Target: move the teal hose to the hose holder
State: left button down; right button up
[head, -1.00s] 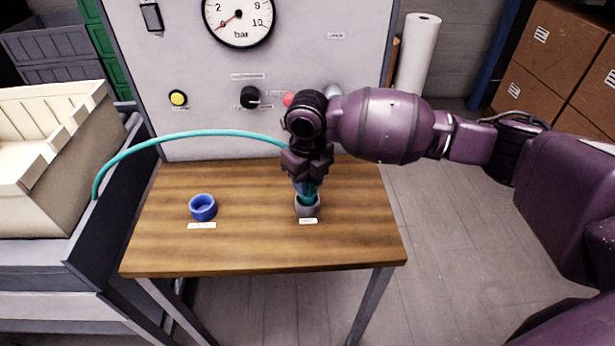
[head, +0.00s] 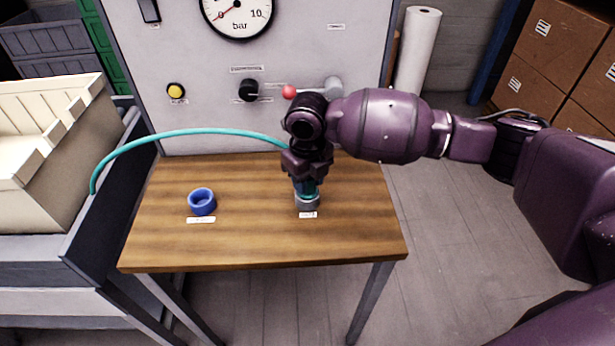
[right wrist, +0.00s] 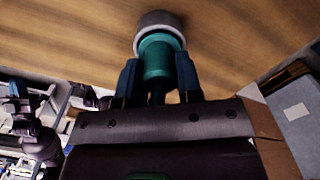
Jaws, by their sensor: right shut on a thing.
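The teal hose (head: 190,133) arcs from the left, beside the cream crate, to my right gripper (head: 306,190) over the table. My right gripper is shut on the hose's end and points down. In the right wrist view the teal hose end (right wrist: 157,58) sits between the two fingers, with its tip at the opening of a grey ring-shaped holder (right wrist: 159,20). In the head view the grey holder (head: 307,203) stands on the table behind a small label, directly under the gripper. How deep the hose end sits in it is hard to tell. My left gripper is not in view.
A blue ring-shaped holder (head: 202,202) stands to the left on the wooden table (head: 250,245). Behind is a grey panel with a gauge (head: 238,14), a yellow button (head: 176,90), a black knob (head: 248,90) and a red-ended lever (head: 289,92). The front of the table is clear.

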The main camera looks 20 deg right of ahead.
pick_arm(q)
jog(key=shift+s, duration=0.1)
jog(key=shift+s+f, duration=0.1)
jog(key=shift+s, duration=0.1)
pick_arm(e)
jog(key=o, duration=1)
